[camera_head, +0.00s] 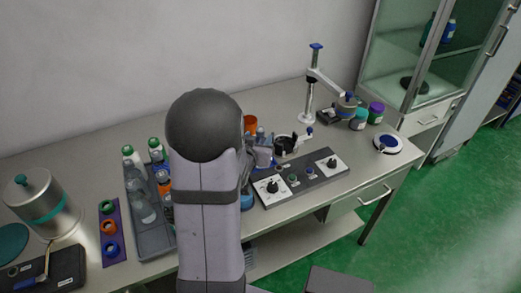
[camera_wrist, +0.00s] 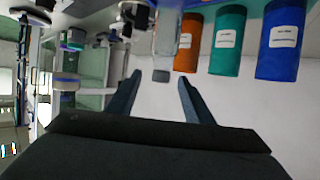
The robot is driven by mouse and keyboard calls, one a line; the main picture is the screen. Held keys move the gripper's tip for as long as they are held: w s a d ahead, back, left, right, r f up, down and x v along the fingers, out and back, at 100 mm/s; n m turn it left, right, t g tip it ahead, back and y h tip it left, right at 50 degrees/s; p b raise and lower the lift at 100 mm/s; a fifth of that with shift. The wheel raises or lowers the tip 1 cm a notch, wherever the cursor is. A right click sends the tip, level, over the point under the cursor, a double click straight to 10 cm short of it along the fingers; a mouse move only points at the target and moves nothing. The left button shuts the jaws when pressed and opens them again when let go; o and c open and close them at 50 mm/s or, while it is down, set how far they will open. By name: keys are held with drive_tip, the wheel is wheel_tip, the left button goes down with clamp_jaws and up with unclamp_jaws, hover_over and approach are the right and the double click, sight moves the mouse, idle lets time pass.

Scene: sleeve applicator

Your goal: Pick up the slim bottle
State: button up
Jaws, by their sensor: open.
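The wrist view looks upside down, with the table at the top. A slim clear bottle with a grey cap (camera_wrist: 163,42) stands there, its cap end pointing down in the picture. My gripper (camera_wrist: 159,80) is open and empty, and the cap shows between its two fingertips. I cannot tell whether the bottle is within the fingers' reach. In the head view my arm hides most of this spot. A grey-capped top that looks like the bottle's (camera_head: 260,132) shows just behind my gripper (camera_head: 262,156).
Orange (camera_wrist: 188,42), teal (camera_wrist: 228,40) and blue (camera_wrist: 281,38) labelled bottles stand close beside the slim bottle. A control panel (camera_head: 325,180) lies right of my gripper. A grey tray (camera_head: 152,246) with several bottles stands left of my arm. A stand (camera_head: 309,103) rises behind.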

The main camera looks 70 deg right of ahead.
sight(259, 135)
drive_tip(key=shift+d+f, duration=0.15)
drive_tip(key=shift+d, duration=0.2)
drive_tip(key=shift+d, duration=0.1)
drive_tip(key=shift+w+p+x, duration=0.2)
drive_tip(key=shift+p+x, duration=0.85)
drive_tip(key=shift+x, duration=1.45)
drive_tip(key=shift+f, duration=0.1)
clamp_jaws()
